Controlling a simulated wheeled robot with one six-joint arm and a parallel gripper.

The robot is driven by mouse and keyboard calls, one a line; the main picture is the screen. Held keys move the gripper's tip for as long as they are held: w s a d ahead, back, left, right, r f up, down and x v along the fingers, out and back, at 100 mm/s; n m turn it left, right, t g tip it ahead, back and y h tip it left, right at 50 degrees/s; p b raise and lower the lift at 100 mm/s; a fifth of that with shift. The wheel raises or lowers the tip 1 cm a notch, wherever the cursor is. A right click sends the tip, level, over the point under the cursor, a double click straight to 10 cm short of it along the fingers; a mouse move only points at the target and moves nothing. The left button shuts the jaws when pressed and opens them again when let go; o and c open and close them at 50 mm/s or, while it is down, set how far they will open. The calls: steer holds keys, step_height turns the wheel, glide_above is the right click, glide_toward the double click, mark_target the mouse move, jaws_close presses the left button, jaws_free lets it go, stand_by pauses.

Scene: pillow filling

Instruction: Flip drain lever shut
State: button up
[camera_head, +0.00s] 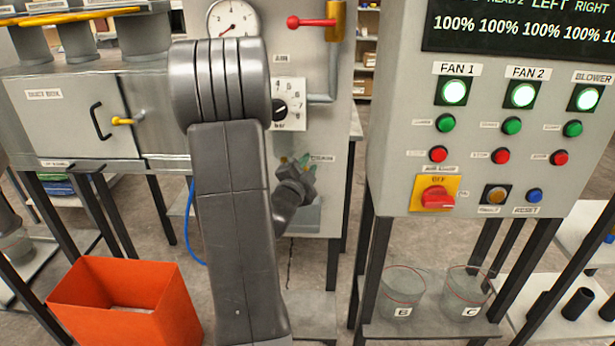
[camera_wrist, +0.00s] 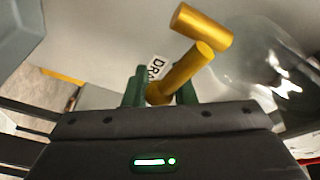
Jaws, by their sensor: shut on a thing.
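The drain lever (camera_wrist: 184,70) is a gold rod, seen close up in the wrist view, slanting up and to the right beside a partly hidden label that reads "DRA". A thicker gold cylinder (camera_wrist: 202,26) lies at its upper end. My gripper (camera_wrist: 160,92) has its green fingers on either side of the rod's lower end and is shut on it. In the head view my gripper (camera_head: 297,166) is at the grey panel, just left of the drain label (camera_head: 323,158). My arm and wrist hide most of the lever there.
Above are a pressure gauge (camera_head: 233,20), a bar dial (camera_head: 280,109) and a red-handled valve (camera_head: 312,22). A control cabinet (camera_head: 395,150) stands close on the right, with two clear beakers (camera_head: 402,290) below. An orange bin (camera_head: 125,300) is at lower left.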

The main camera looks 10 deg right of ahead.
steer(key=shift+r+n, duration=0.15)
steer(key=shift+n, duration=0.35)
steer(key=o, duration=1)
steer(key=shift+a, duration=0.1)
steer(key=shift+s, duration=0.1)
steer(key=b+v, duration=0.1)
steer(key=v, duration=0.6)
steer(key=b+v, duration=0.1)
steer(key=v, duration=0.5)
steer(key=shift+s+a+f+b, duration=0.15)
steer(key=shift+s+f+b, duration=0.05)
steer(key=shift+s+b, duration=0.15)
steer(key=shift+w, duration=0.1)
steer(key=p+x, duration=0.2)
steer(key=x, duration=1.2)
steer(key=shift+a+r+p, duration=0.1)
steer(key=shift+r+p, duration=0.05)
steer(key=shift+p, duration=0.25)
